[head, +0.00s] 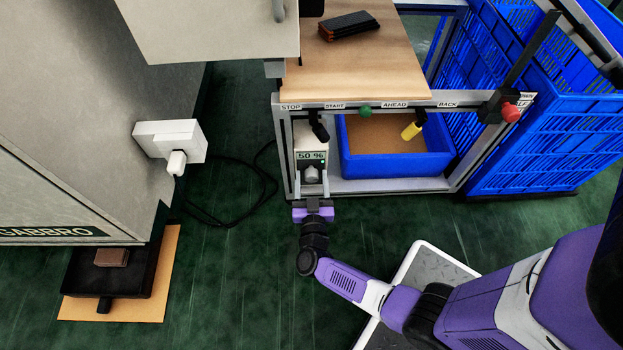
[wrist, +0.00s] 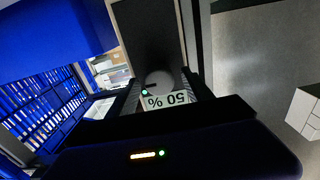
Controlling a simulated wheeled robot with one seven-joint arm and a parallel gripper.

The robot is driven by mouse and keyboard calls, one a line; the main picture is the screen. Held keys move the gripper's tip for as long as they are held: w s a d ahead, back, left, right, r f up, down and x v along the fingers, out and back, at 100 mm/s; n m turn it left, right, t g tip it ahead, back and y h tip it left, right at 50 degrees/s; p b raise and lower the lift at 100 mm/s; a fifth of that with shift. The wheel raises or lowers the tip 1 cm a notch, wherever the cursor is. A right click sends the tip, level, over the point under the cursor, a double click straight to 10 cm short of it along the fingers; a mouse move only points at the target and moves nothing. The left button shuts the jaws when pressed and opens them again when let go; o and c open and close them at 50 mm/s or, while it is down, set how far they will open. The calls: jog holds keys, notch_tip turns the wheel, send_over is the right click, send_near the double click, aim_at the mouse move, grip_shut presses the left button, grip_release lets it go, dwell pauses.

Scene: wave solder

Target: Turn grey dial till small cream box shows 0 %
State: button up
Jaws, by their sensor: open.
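The small cream box (head: 310,143) is fixed under the left end of the workbench rail. Its display (head: 311,156) reads 50 %, and the same reading shows upside down in the wrist view (wrist: 168,102). The grey dial (head: 312,173) sits just below the display on the box's front. In the wrist view the dial (wrist: 159,82) is a round grey knob beside a small green light. My gripper (head: 313,192) is open in front of the box, its fingers pointing at the dial. In the wrist view the dial lies between the fingers; whether they touch it I cannot tell.
The workbench (head: 345,75) carries a dark block (head: 349,25). A blue bin (head: 395,165) stands beside the box under the rail, with blue crates (head: 545,130) at right. A grey cabinet (head: 80,120) with a white plug housing (head: 170,140) stands left. A black cable lies between.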

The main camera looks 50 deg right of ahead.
jog(key=shift+w+d, duration=0.25)
jog(key=shift+d, duration=0.05)
grip_shut()
